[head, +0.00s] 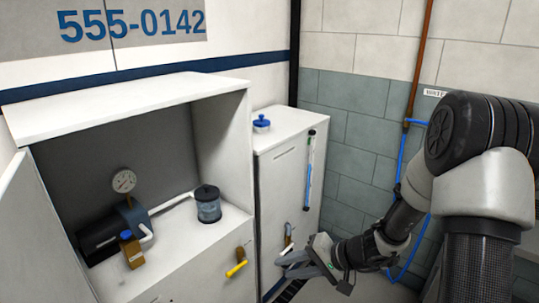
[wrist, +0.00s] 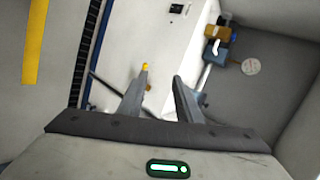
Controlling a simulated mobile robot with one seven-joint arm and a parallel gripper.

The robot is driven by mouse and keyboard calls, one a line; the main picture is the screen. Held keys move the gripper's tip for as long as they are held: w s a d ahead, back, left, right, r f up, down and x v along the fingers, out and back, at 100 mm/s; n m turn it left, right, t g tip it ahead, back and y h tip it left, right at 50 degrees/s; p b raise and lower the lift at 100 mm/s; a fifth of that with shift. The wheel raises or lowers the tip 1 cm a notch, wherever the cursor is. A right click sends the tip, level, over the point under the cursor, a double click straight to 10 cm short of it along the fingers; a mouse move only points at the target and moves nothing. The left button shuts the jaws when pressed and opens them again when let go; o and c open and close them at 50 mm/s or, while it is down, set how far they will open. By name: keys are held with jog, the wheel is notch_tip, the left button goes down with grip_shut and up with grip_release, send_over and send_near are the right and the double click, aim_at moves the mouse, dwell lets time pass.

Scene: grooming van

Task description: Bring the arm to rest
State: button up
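My arm reaches in from the right side of the head view, bent at the elbow, with its forearm slanting down to the left. My gripper (head: 288,264) is low in front of the narrow white cabinet (head: 283,165), to the right of the yellow-handled valve (head: 237,268). In the wrist view my gripper (wrist: 161,76) shows two grey fingers standing apart with nothing held between them. A yellow tip shows beyond the left finger there. I cannot tell whether the fingers touch the cabinet.
An open white cabinet (head: 125,108) at left holds a pump (head: 110,235) with a gauge (head: 123,181) and a dark-lidded canister (head: 208,204). A blue-lidded jar (head: 261,124) stands on the narrow cabinet. A copper pipe (head: 420,60) and blue hose (head: 402,160) run along the tiled wall behind my arm.

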jog(key=s+r+n+g+h+p, duration=0.15)
jog(key=s+r+p, duration=0.35)
jog(key=r, duration=0.7)
jog(key=s+r+n+g+h+p, duration=0.1)
jog(key=s+r+n+h+p, duration=0.2)
jog(key=s+r, duration=0.7)
jog(key=s+d+r+t+h+p, duration=0.2)
jog(key=s+d+r+p, duration=0.1)
jog(key=r, duration=0.6)
jog(key=s+d+r+t+h+p, duration=0.1)
jog(key=s+d+r+h+p, duration=0.2)
jog(key=r, duration=0.6)
jog(key=shift+s+d+r+t+p, duration=0.15)
jog(key=shift+s+d+t+p, duration=0.4)
jog(key=shift+d, duration=0.7)
